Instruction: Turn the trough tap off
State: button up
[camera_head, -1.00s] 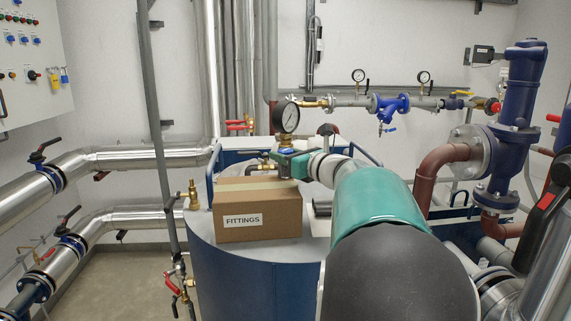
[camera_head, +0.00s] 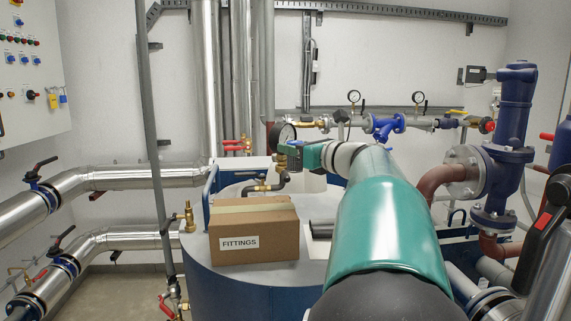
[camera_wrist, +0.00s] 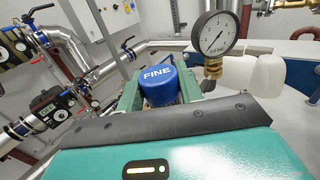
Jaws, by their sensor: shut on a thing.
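My gripper (camera_head: 290,155) is stretched out above the blue drum (camera_head: 225,240), just right of a pressure gauge (camera_head: 283,134). In the wrist view, the green jaws of my gripper (camera_wrist: 160,92) flank a blue cap marked FINE (camera_wrist: 158,82) and are shut on it. The gauge (camera_wrist: 215,35) stands beside it on a brass fitting, apart from the jaws. A dark bent pipe with a brass end (camera_head: 264,187) lies below my gripper in the head view. I cannot tell which fitting is the trough tap. What lies under the blue cap is hidden.
A cardboard box marked FITTINGS (camera_head: 254,232) sits on the drum top, left of my arm. Red-handled valves (camera_head: 237,144) are on the back wall. Blue pump housing (camera_head: 508,140) and brown pipework stand right. Insulated pipes (camera_head: 120,178) run along the left.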

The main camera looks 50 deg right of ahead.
jog(key=s+r, duration=0.4)
jog(key=s, duration=0.5)
jog(key=shift+s+a+r, duration=0.15)
jog(key=shift+s+r, duration=0.2)
jog(key=shift+r, duration=0.05)
jog(key=shift+s, duration=0.1)
